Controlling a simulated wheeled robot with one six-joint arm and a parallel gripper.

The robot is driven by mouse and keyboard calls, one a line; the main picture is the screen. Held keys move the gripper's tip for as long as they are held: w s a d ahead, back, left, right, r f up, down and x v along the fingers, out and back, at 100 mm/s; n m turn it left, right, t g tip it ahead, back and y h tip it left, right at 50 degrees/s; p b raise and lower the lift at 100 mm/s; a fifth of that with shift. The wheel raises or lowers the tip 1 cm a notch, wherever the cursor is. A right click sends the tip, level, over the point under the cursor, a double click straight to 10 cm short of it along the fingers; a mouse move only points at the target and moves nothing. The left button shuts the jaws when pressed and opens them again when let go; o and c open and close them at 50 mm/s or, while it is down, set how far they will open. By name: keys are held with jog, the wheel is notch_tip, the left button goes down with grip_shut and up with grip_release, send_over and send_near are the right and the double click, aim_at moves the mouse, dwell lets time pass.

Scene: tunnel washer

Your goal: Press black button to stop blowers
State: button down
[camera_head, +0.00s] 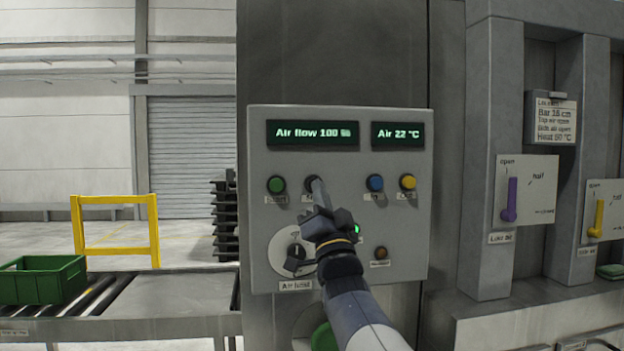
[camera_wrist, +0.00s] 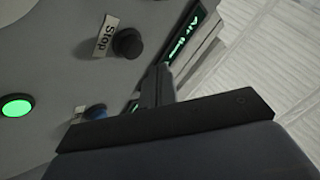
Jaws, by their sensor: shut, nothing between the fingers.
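The black button (camera_wrist: 127,43) sits on the grey control panel (camera_head: 350,245), with a "Stop" label beside it in the wrist view. In the wrist view my gripper (camera_wrist: 158,80) shows beside the button, with a visible offset. I cannot tell how far the tip is from the panel. The air flow display (camera_head: 312,134) reads 100 %.
A green button (camera_head: 277,184) is left of the black one; a blue button (camera_head: 375,183) and a yellow button (camera_head: 407,182) are to the right. A rotary knob (camera_head: 296,253) is below, near my wrist. A green light (camera_wrist: 15,107) is lit. A second display (camera_head: 397,134) reads 22 °C.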

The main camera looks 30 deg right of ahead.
jog(key=shift+w+d, duration=0.25)
jog(key=shift+w, duration=0.5)
jog(key=shift+w+f, duration=0.1)
dwell(1.5)
jog(key=shift+w+d, duration=0.1)
jog(key=shift+w, duration=0.2)
jog(key=shift+w+d+b, duration=0.15)
jog(key=shift+w+b, duration=0.15)
jog(key=shift+w, duration=0.2)
dwell(0.7)
jog(key=shift+s, duration=0.15)
jog(key=shift+s+a+b, duration=0.25)
jog(key=shift+s+b, duration=0.45)
jog(key=shift+b, duration=0.1)
